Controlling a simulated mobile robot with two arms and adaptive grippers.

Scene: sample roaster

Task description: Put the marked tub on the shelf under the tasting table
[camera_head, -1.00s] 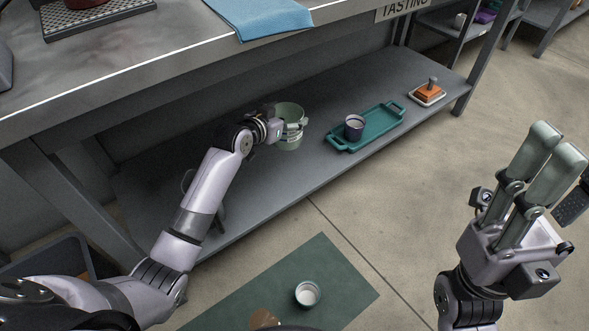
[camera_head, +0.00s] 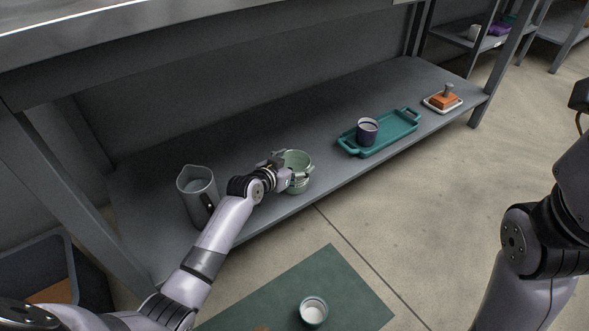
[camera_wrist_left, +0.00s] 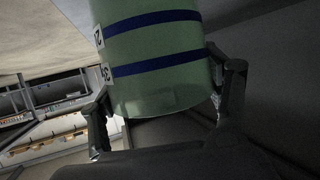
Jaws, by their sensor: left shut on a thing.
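The marked tub (camera_head: 297,160) is pale green and round, over the front part of the shelf (camera_head: 265,130) under the tasting table (camera_head: 200,35). My left gripper (camera_head: 291,181) is shut on its side. In the left wrist view the tub (camera_wrist_left: 150,45) shows two dark blue bands and white number labels, between the fingers of my left gripper (camera_wrist_left: 165,88). It looks about upright in the head view. I cannot tell whether its base touches the shelf. Of my right arm only links show at the right edge; its gripper is out of view.
A grey pitcher (camera_head: 198,194) stands on the shelf left of the tub. To the right are a teal tray (camera_head: 397,127) with a dark cup (camera_head: 367,131) and an orange block (camera_head: 444,100) on a white dish. A white cup (camera_head: 313,310) is on the green mat (camera_head: 345,275).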

